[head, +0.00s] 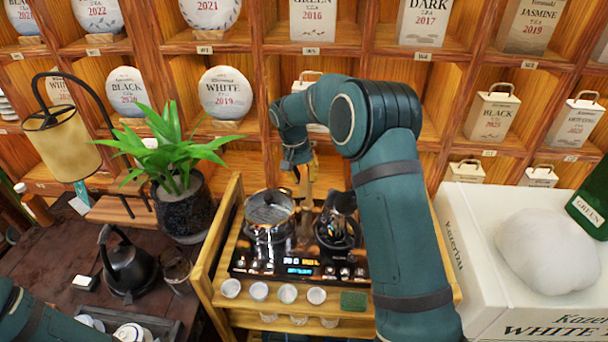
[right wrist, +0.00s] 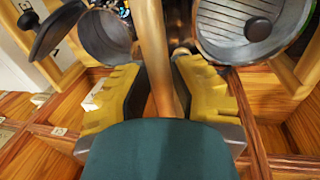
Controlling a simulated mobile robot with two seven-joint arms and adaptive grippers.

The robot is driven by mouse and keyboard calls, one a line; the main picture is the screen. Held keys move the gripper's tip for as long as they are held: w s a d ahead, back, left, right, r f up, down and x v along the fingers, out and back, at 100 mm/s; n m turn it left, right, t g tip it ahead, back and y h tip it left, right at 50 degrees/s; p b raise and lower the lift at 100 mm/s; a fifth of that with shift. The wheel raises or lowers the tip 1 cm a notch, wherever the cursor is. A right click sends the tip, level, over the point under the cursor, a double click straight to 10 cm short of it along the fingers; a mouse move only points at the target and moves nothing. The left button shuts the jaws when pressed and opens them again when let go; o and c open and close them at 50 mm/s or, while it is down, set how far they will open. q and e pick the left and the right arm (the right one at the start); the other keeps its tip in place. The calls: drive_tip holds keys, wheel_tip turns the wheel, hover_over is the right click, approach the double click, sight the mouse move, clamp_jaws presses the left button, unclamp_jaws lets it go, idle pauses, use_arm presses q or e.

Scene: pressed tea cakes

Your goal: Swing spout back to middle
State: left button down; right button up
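The spout (head: 305,222) is a tan, metallic-looking upright bar. The exact contact is partly hidden by the dark pads. My left gripper is out of view; only my left arm shows at lower left.
The wooden stand (head: 228,252) has a lit control panel (head: 300,268) and several small cups in front. A potted plant (head: 185,200) and a black kettle (head: 128,266) stand left. A white box (head: 478,285) is right. Shelves (head: 350,52) rise close behind.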

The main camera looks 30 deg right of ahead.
drive_tip(key=o, duration=0.3)
drive_tip(key=shift+f, duration=0.15)
drive_tip(key=shift+r, duration=0.2)
drive_tip(key=r, duration=0.3)
drive_tip(key=w+a+r, duration=0.1)
drive_tip(key=r, duration=0.3)
drive_tip(key=a+r, duration=0.1)
drive_tip(key=r, duration=0.3)
drive_tip(key=shift+w+r, duration=0.15)
drive_tip(key=shift+r, duration=0.1)
